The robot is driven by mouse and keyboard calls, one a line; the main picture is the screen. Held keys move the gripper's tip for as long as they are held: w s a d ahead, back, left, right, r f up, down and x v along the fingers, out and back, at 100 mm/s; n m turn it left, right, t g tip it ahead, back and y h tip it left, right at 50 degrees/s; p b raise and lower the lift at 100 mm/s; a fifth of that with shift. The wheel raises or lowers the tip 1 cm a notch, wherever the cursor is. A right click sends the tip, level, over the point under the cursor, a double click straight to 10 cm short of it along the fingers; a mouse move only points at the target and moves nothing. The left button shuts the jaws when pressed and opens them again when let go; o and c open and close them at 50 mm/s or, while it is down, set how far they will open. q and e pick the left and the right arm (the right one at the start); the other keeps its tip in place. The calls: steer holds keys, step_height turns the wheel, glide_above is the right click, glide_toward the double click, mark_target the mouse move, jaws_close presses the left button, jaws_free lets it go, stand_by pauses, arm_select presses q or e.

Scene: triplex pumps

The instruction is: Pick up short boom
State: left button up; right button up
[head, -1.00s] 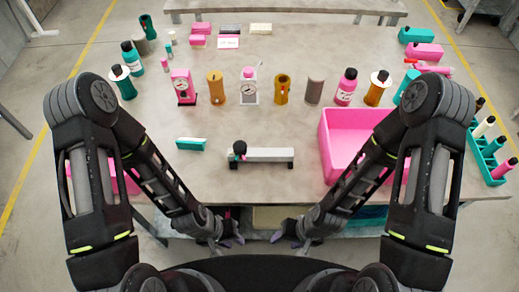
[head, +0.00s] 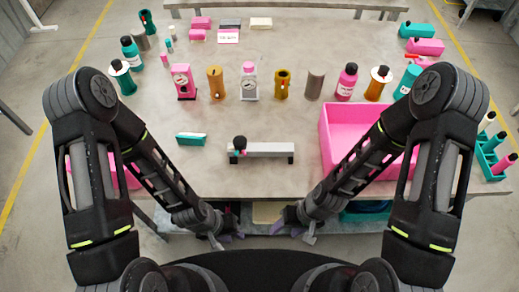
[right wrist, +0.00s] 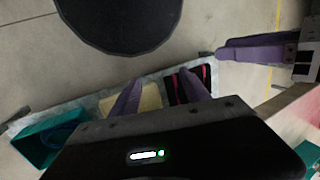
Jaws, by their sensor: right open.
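A grey bar on short black feet (head: 268,149), with a black knob (head: 240,142) and a bit of pink at its left end, lies near the front middle of the table; it looks like the short boom, though I cannot be sure. My left gripper (head: 228,237) is at the table's front edge, empty, its fingers apart. My right gripper (head: 294,231) is also there, open and empty. Both are apart from the bar, nearer to me. In the right wrist view, the right gripper's purple fingers (right wrist: 157,97) are spread with nothing between them.
A pink bin (head: 340,175) stands at the right of the table, partly behind my right arm. A teal block (head: 191,139) lies left of the bar. A row of bottles and cylinders (head: 215,83) stands behind. A teal rack (head: 490,160) is at far right. Table between is clear.

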steer(key=w+d+r+n+g, duration=0.1)
steer(key=w+r+n+g, duration=0.35)
steer(key=r+n, duration=0.65)
steer(key=n+t, duration=0.5)
steer(key=n, duration=0.2)
glide_toward(275, 147)
steer(key=r, duration=0.1)
steer(key=shift+s+d+r, duration=0.15)
steer(key=shift+s+d, duration=0.05)
steer(key=shift+d, duration=0.2)
steer(key=shift+x, duration=3.5)
steer(key=shift+w+a, duration=0.1)
steer(key=x, duration=0.5)
steer(key=shift+w+a, duration=0.1)
steer(key=shift+w, duration=0.05)
